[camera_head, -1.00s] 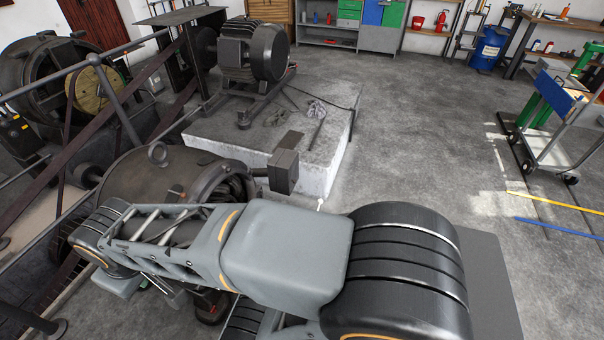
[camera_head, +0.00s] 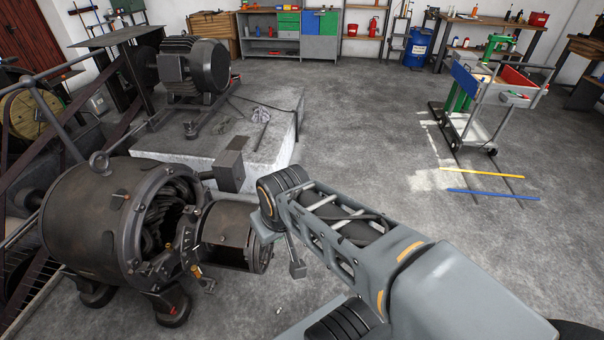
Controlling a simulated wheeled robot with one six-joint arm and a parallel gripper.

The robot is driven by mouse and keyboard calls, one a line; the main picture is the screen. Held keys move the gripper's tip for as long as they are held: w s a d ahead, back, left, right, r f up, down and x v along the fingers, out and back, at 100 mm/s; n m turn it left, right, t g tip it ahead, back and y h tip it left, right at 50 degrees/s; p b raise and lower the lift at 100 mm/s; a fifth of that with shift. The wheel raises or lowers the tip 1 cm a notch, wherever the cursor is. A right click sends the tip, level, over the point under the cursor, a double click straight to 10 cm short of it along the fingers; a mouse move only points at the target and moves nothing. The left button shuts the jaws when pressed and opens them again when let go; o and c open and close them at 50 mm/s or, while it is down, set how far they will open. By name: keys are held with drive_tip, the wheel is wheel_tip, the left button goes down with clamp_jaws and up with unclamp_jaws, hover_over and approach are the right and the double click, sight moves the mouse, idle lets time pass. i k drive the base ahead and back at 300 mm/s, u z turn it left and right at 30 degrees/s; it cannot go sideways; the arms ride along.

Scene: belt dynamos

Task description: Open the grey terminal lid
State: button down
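A grey terminal box (camera_head: 231,171) stands out on a short arm from the right side of the near, dark dynamo (camera_head: 90,215). Its top face is paler and looks closed; I cannot make out a hinge or handle. The dynamo's right end is open, with dark windings and a drum-like part (camera_head: 228,235) in front. My arm reaches in from the lower right, its black joint just right of the drum and below the box. A narrow grey piece with a small block (camera_head: 297,268) hangs under that joint, perhaps part of my gripper. Its fingers cannot be made out.
A second machine (camera_head: 190,68) sits on a concrete plinth (camera_head: 270,110) behind the box. A railing and dark belts run along the left. A trolley (camera_head: 480,130) stands at right, with a yellow bar (camera_head: 483,170) and a blue bar (camera_head: 492,194) nearby. The mid floor is clear.

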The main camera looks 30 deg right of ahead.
sight(232, 169)
drive_tip(key=u, duration=0.25)
drive_tip(key=i, duration=0.75)
drive_tip(key=z, duration=2.35)
drive_tip(key=i, duration=2.4)
drive_tip(key=u, duration=3.4)
